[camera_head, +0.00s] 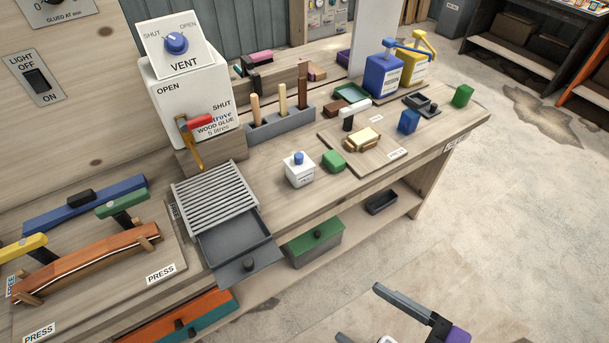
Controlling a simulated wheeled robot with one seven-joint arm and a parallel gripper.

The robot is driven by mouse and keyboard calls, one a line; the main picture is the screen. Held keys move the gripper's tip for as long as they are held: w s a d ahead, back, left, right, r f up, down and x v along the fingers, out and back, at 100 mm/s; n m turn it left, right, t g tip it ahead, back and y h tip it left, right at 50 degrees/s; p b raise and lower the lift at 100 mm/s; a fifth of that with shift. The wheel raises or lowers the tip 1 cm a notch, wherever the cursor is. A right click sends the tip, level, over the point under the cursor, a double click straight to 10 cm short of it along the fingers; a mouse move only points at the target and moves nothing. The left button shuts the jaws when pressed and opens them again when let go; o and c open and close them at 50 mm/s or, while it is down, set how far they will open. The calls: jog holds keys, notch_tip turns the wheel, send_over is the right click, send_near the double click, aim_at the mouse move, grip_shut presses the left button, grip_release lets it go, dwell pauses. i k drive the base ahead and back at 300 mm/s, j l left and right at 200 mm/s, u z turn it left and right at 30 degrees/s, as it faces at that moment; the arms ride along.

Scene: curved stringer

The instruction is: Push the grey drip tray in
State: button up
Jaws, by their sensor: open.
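The grey drip tray (237,243) is pulled out towards the front from under a pale slatted grate (213,196) on the workbench. Its inside is bare, and a dark round knob (248,264) sits on its front, which sticks out past the bench edge. The back of the tray is hidden under the grate. My gripper (358,312) is at the bottom of the picture, right of the tray and apart from it. It is open with nothing seen between the fingers, and part of it is cut off by the frame.
A white glue container (190,95) with a red-handled tap stands behind the grate. A press with a curved wooden strip (90,262) is to the left. A green box (314,243) sits below the bench, right of the tray. The floor (490,210) at right is clear.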

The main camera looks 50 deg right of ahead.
aim_at(235, 249)
jog(key=k+l, duration=0.15)
jog(key=l, duration=0.15)
jog(key=k+l, duration=0.1)
jog(key=l, duration=0.25)
jog(key=k+l+u, duration=0.1)
jog(key=l, duration=0.2)
jog(key=k+l, duration=0.15)
jog(key=l, duration=0.2)
